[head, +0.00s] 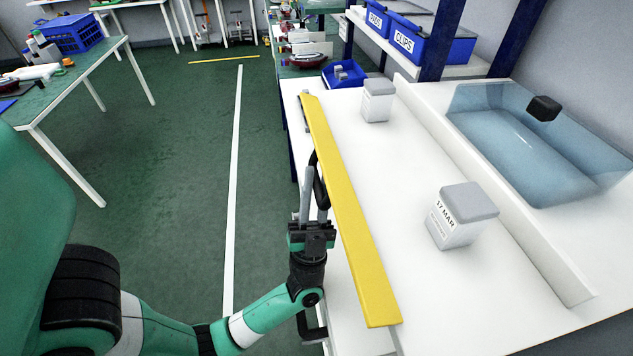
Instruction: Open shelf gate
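The shelf gate is a long yellow bar (349,215) along the left edge of the white shelf top (420,270). It runs from the far corner to the near end and looks closed across that edge. A black curved handle (314,165) is on its outer, left side. My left gripper (313,190) points up at this handle from below. Its two grey fingers stand apart, with the handle at or just behind them. I cannot tell if they touch it. My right gripper is out of view.
Two grey-lidded containers, one near (461,218) and one far (377,102), stand on the shelf. A clear blue bin (520,150) with a black block (543,107) is at right. Blue bins (425,45) are behind. Green floor (180,180) lies open at left.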

